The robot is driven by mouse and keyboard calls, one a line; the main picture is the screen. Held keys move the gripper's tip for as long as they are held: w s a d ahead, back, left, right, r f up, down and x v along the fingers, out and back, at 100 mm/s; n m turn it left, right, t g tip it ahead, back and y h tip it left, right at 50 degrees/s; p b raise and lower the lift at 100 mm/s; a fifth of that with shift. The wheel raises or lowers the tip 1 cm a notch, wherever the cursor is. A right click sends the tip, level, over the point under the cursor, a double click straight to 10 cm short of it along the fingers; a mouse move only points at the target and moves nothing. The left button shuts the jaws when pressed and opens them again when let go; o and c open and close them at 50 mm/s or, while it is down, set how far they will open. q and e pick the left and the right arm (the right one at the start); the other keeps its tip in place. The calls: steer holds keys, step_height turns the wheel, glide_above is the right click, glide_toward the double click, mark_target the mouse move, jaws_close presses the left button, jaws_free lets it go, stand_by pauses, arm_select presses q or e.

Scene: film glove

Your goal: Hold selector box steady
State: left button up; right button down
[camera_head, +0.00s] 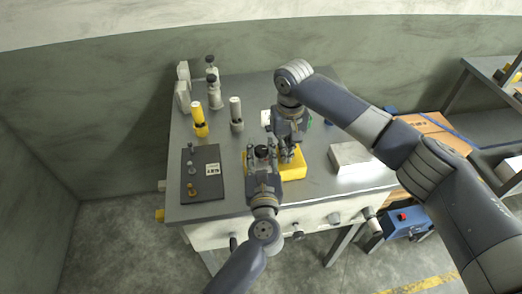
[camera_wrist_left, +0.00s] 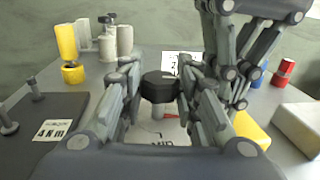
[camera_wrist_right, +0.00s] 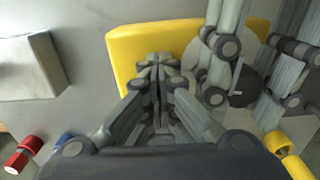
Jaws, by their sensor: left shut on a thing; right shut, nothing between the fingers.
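The yellow selector box (camera_head: 293,172) sits on the grey workbench, largely covered by both grippers. Its yellow body (camera_wrist_right: 145,44) also shows in the right wrist view, with a pale round dial beside my fingers. My left gripper (camera_head: 262,158) is at the box's left part, its fingers on either side of a black knob (camera_wrist_left: 158,86) above the dial. My right gripper (camera_head: 287,155) is over the box, close beside the left one. Its fingers (camera_wrist_right: 158,95) are together with nothing between them. Whether they touch the box is hidden.
A dark plate (camera_head: 203,180) with small pegs and a label lies at the left. A yellow cylinder (camera_head: 199,120) and a grey one (camera_head: 236,115) stand behind it. A pale block (camera_head: 355,158) lies right of the box. The two arms leave little room between them.

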arm_select(q)
steer(key=shift+a+f+n+y, duration=0.1)
steer(key=shift+n+y, duration=0.4)
steer(key=shift+y, duration=0.3)
steer(key=o, duration=0.8)
steer(key=shift+s, duration=0.1)
steer(key=v, duration=1.2)
steer(key=shift+r, duration=0.2)
